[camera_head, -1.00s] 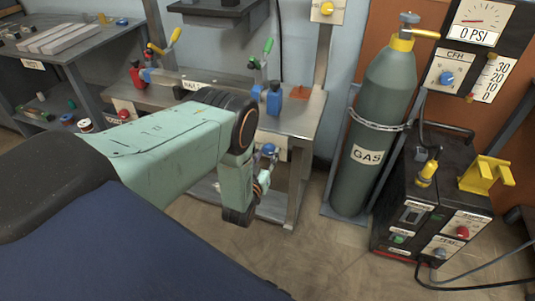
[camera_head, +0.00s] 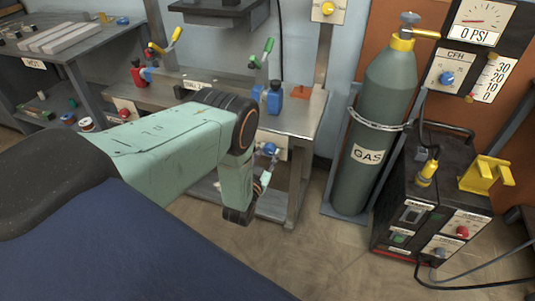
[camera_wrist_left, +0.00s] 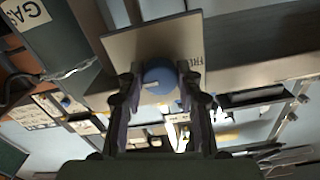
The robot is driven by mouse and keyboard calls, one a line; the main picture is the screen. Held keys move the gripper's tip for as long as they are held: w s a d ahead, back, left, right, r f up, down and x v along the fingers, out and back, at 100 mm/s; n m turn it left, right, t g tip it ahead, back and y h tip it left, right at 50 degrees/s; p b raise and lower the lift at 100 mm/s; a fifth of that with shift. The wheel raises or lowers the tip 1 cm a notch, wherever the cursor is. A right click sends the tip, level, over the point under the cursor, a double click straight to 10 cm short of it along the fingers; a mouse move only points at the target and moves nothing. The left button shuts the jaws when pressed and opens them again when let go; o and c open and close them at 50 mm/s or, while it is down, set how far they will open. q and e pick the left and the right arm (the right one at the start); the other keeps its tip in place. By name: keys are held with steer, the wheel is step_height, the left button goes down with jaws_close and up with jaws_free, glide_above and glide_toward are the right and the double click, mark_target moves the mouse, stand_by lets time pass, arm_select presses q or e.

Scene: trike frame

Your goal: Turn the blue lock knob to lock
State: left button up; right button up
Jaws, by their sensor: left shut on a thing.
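The blue lock knob (camera_head: 270,149) sits on a pale plate (camera_head: 280,141) at the front edge of the metal bench. In the left wrist view the round knob (camera_wrist_left: 159,78) lies between the fingertips of my left gripper (camera_wrist_left: 157,86), one on each side. The gripper is shut on it. The plate (camera_wrist_left: 196,45) behind it carries a partly readable label. In the head view my left gripper (camera_head: 267,165) is mostly hidden behind my own wrist, just below the knob. My right gripper is not in view.
A second knob, red (camera_head: 124,114), sits on the bench front further left. A green gas cylinder (camera_head: 375,140) and a black welder (camera_head: 425,205) stand to the right. The floor between is clear.

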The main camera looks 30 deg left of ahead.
arm_select(q)
steer(key=o, duration=1.2)
steer(key=shift+c, duration=0.2)
steer(key=v, duration=1.2)
